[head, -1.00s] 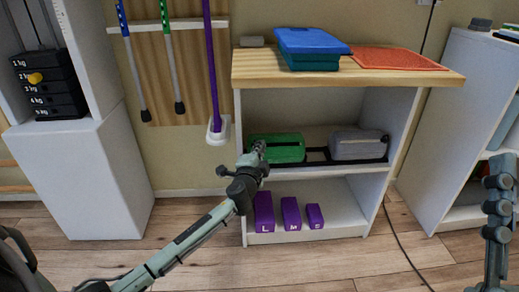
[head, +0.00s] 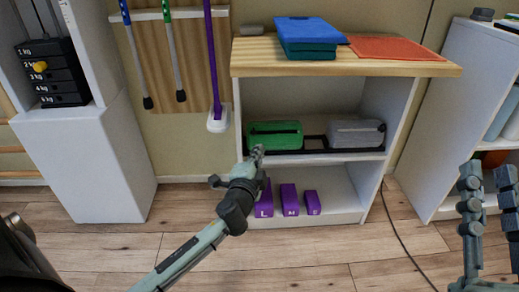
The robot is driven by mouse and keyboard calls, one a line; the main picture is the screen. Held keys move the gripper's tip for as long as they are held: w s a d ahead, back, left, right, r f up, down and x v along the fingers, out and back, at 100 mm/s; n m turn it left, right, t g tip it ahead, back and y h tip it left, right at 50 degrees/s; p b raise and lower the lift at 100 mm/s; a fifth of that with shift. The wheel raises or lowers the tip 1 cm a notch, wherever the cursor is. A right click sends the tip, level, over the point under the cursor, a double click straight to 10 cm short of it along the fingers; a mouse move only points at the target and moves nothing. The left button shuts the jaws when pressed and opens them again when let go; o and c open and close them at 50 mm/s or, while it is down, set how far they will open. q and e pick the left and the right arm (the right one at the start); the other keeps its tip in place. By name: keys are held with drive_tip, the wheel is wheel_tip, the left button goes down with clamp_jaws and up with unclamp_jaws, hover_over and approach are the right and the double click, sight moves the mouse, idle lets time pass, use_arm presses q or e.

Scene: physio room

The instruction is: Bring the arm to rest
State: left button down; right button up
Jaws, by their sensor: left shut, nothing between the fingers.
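My left arm comes in from the bottom left in the head view. Its gripper (head: 257,154) is shut and empty, in front of the wooden-topped shelf unit (head: 240,110). From this angle its tip overlaps the lower edge of the green case (head: 275,136); whether it touches cannot be told. My right gripper (head: 487,172) stands upright at the right edge, its two fingers apart with nothing seen between them.
A grey case (head: 355,133) sits beside the green one. Purple blocks (head: 289,199) stand on the bottom shelf. A white cabinet (head: 85,165) stands left; a cable (head: 398,240) crosses the floor.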

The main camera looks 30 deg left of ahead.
use_arm(q)
drive_tip(key=shift+d, duration=0.1)
idle(0.4)
